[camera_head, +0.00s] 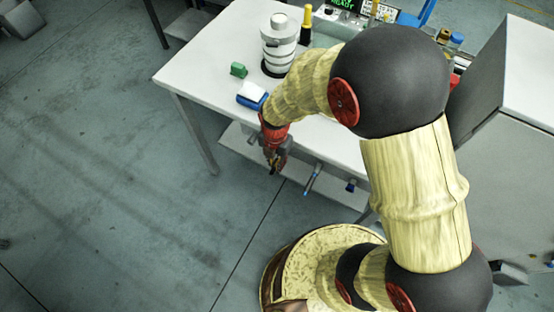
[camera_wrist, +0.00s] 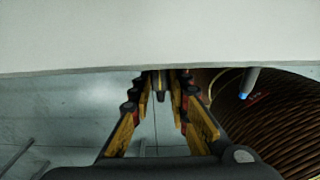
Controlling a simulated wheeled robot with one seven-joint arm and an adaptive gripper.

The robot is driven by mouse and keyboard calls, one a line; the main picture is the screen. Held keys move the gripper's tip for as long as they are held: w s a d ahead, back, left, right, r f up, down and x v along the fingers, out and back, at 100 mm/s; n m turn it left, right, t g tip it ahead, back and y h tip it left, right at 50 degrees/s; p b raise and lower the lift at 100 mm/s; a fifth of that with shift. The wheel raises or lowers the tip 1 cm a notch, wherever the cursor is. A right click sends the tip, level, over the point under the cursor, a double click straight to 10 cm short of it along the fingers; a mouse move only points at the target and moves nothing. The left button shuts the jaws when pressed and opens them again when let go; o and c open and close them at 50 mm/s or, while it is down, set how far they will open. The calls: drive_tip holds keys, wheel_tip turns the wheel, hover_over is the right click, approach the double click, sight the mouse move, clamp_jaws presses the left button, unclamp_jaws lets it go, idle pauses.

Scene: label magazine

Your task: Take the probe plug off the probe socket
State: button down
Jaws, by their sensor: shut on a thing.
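My gripper (camera_head: 274,160) is below the front edge of the white table in the head view. In the wrist view my gripper (camera_wrist: 162,92) has its two yellow-padded fingers on either side of a small grey piece with a dark tip, which I take to be the probe plug (camera_wrist: 161,84). The fingers are shut on it. Its upper end meets the table's edge in the picture, and the probe socket is hidden there, so I cannot tell whether the two are still joined.
A grey rod with a blue tip (camera_head: 313,180) hangs right of my gripper, also in the wrist view (camera_wrist: 249,82). The white table (camera_head: 205,62) carries a blue-and-white block (camera_head: 251,95), a green block (camera_head: 238,69) and a white ringed cylinder (camera_head: 279,45).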

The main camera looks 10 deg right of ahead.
drive_tip(key=shift+s+a+p, duration=0.2)
drive_tip(key=shift+s+a, duration=0.4)
drive_tip(key=shift+s, duration=0.15)
drive_tip(key=shift+s+a+p, duration=0.15)
drive_tip(key=shift+s+a, duration=0.4)
drive_tip(key=shift+s, duration=0.2)
